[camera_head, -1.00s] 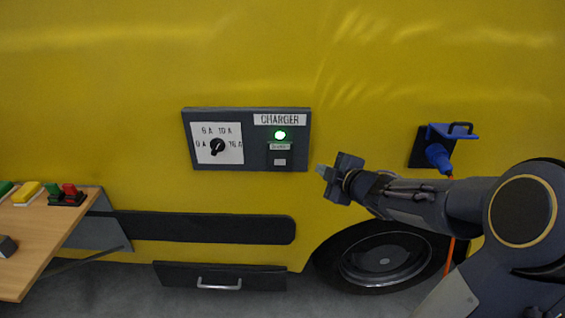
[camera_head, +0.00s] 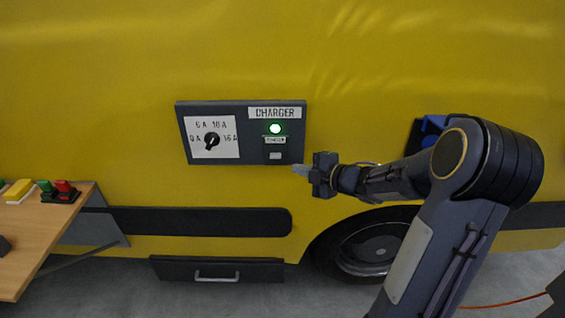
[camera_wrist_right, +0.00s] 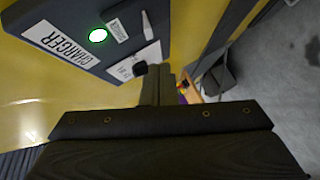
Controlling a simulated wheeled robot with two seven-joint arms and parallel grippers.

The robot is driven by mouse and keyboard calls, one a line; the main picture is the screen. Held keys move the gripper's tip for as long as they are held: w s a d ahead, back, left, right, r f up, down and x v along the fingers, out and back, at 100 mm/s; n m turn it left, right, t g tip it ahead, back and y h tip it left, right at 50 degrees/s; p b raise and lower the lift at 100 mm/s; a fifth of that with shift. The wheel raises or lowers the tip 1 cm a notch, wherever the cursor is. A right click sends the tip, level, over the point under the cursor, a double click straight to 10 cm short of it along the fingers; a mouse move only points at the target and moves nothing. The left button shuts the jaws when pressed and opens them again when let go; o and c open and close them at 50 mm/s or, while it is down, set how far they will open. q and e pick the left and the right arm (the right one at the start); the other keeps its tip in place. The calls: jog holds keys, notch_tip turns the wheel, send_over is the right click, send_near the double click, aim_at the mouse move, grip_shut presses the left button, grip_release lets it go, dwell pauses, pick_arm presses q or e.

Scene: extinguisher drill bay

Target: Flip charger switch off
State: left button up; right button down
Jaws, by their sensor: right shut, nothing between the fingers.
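The dark charger panel (camera_head: 242,158) is mounted on the yellow vehicle side, with a lit green lamp (camera_head: 275,129) below the CHARGER label. A small pale switch (camera_head: 275,156) sits under the lamp; it also shows in the right wrist view (camera_wrist_right: 148,23). I cannot tell its position. The black rotary dial (camera_head: 212,140) is on a white scale plate at the panel's left. My right gripper (camera_head: 301,170) is shut and empty, its tips just right of the panel's lower right corner in the head view. Its fingers (camera_wrist_right: 158,83) show in the wrist view. My left gripper is out of view.
A wooden table (camera_head: 45,225) with coloured buttons (camera_head: 60,190) stands at left. A dark drawer (camera_head: 217,269) with a handle and a wheel (camera_head: 372,250) are low on the vehicle. A blue socket cover (camera_head: 431,125) is partly hidden behind my right arm.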

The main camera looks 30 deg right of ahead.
send_near(273, 160)
jog(key=w+a, duration=0.3)
jog(key=a, duration=0.1)
jog(key=shift+w+d+f+p, duration=0.9)
jog(key=shift+w+d, duration=0.25)
jog(key=shift+d, duration=0.1)
